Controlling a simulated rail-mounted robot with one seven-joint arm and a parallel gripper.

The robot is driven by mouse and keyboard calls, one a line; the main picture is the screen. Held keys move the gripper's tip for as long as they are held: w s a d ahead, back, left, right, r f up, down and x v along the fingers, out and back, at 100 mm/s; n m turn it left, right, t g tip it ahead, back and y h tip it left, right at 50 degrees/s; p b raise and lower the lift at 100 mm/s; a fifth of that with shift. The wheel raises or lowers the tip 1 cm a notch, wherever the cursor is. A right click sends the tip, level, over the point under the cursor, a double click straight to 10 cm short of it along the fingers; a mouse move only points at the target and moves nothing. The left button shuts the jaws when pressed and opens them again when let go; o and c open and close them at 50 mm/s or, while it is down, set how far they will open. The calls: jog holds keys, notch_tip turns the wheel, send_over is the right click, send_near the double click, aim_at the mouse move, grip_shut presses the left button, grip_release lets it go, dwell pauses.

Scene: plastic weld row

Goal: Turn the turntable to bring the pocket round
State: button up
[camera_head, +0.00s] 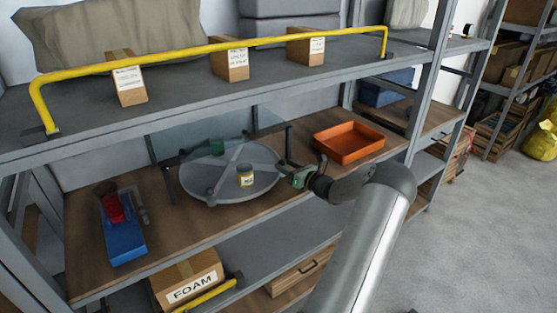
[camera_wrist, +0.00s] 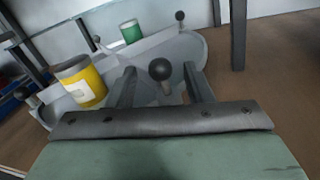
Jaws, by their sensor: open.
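The grey round turntable (camera_head: 205,188) sits on the wooden shelf, with raised ribs dividing its top into pockets. A yellow can with a white label (camera_head: 245,176) stands in a front pocket, and a green can (camera_head: 217,147) stands farther back, seen through a clear panel (camera_head: 200,150). Both the yellow can (camera_wrist: 82,82) and green can (camera_wrist: 130,32) show in the wrist view. My gripper (camera_head: 288,172) is at the turntable's right rim. In the wrist view its open fingers (camera_wrist: 160,76) straddle a dark ball knob (camera_wrist: 160,69) on a short post; contact cannot be told.
An orange tray (camera_head: 348,154) lies right of the turntable. A blue bin (camera_head: 123,240) with a red object stands at the left. Dark posts (camera_head: 289,138) hold the clear panel. The upper shelf (camera_head: 190,102) with its yellow rail (camera_head: 210,47) overhangs the back.

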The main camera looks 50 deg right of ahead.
jog(key=shift+w+d+p, duration=0.15)
jog(key=shift+w, duration=1)
jog(key=shift+w+d+p, duration=0.1)
jog(key=shift+w+p, duration=0.05)
jog(key=shift+w, duration=0.95)
jog(key=shift+c, duration=0.4)
grip_shut()
jog(key=shift+s+a, duration=0.1)
